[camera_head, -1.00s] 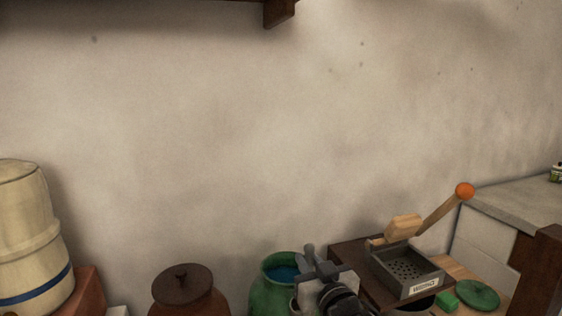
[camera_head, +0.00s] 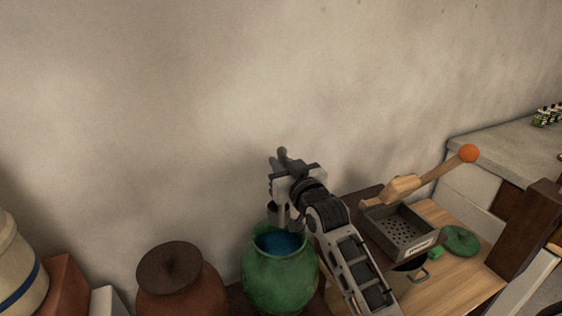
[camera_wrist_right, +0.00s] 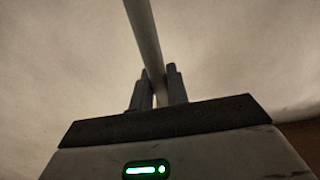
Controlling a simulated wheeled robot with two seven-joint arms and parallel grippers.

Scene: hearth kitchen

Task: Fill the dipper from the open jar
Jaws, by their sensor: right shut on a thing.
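The open jar (camera_head: 281,280) is green and round, with blue liquid (camera_head: 279,243) inside, at the lower middle of the head view. My right gripper (camera_head: 283,178) is above the jar, shut on the dipper. In the right wrist view the dipper's pale rod-like handle (camera_wrist_right: 144,35) runs up between the two fingers (camera_wrist_right: 156,88). In the head view a small grey cup (camera_head: 277,213), seemingly the dipper's, hangs just above the jar's mouth. What is in the cup cannot be seen. My left gripper is not in view.
A brown lidded jar (camera_head: 182,285) stands left of the green jar. A dark grater-like box (camera_head: 402,232) and a wooden lever with an orange knob (camera_head: 469,153) are at right, near a green lid (camera_head: 460,240). A cream crock (camera_head: 18,275) is at far left.

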